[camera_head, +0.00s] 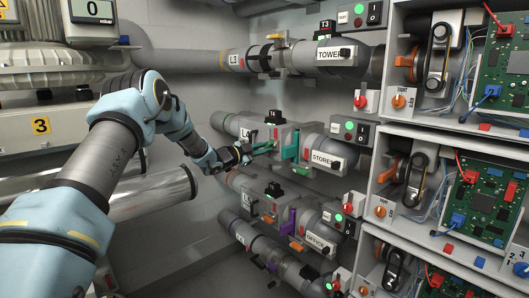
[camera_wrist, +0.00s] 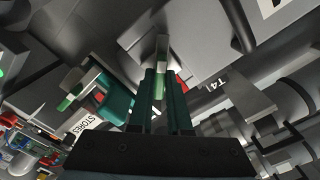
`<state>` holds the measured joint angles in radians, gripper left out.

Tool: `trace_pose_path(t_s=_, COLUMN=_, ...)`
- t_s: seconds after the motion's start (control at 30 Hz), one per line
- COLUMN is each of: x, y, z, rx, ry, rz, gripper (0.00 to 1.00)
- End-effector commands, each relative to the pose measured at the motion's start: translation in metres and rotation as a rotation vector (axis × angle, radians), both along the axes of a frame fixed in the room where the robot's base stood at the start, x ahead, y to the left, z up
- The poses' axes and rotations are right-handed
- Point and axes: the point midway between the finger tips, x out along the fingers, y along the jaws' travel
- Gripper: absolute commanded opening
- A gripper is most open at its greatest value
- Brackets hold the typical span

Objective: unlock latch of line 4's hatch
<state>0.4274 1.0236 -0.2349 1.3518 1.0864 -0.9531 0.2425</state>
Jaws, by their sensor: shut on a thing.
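Line 4's pipe carries an L4 label (camera_head: 246,134) and a STORES sign (camera_head: 327,161); in the wrist view a T4 label (camera_wrist: 216,84) shows beside the housing. My gripper (camera_head: 266,148) is at the housing's front. In the wrist view its two dark teal fingers (camera_wrist: 162,98) are shut on the pale green latch handle (camera_wrist: 161,55), which sticks out beyond the fingertips. A green gate plate (camera_head: 291,145) stands just right of my gripper, apart from it. The hatch itself is mostly hidden behind the fingers, and I cannot tell the latch's locked state.
Line L3 with its TOWER sign (camera_head: 336,53) runs above. A lower line with a purple plate (camera_head: 289,221) and an OFFICE sign (camera_head: 319,242) runs below. Open control boxes with green circuit boards (camera_head: 487,205) stand at right.

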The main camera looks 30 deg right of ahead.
Motion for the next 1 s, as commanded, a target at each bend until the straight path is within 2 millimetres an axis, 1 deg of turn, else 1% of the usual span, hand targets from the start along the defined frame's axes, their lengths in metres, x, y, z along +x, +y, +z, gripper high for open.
trace_pose_path(t_s=0.3, x=-0.0002, y=0.0001, z=-0.0001, rx=-0.056, ry=0.297, rz=0.0, gripper=0.0)
trace_pose_path(t_s=0.6, x=-0.0002, y=0.0001, z=-0.0002, rx=-0.105, ry=0.551, rz=0.0, gripper=0.0)
trace_pose_path(t_s=0.8, x=-0.0002, y=0.0001, z=-0.0005, rx=-0.129, ry=0.675, rz=0.0, gripper=0.0)
trace_pose_path(t_s=1.0, x=-0.0002, y=0.0001, z=-0.0006, rx=-0.144, ry=0.749, rz=0.0, gripper=0.0)
